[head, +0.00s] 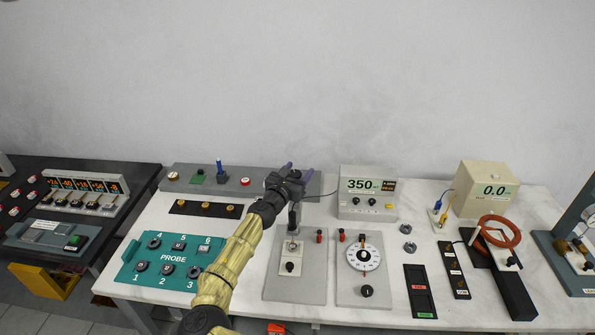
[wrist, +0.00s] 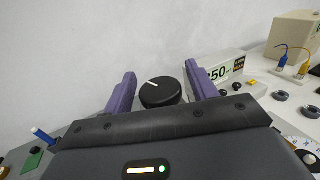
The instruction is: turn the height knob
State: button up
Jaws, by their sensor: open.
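A round black knob (wrist: 160,95) with a white pointer line shows in the wrist view, between my two purple fingers. The line points up and to the left. My gripper (wrist: 160,72) is open, with a finger on each side of the knob; whether either finger touches it I cannot tell. The knob is hidden behind my gripper there. No label on the knob is readable.
A meter box (head: 357,207) reading 350 stands right of my gripper, and a beige box (head: 485,187) reading 0.0 farther right. A dial plate (head: 364,257) lies right of the post. A teal PROBE panel (head: 130,252) is at left. A grey bar (head: 206,182) runs along the back.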

jog(key=c, duration=1)
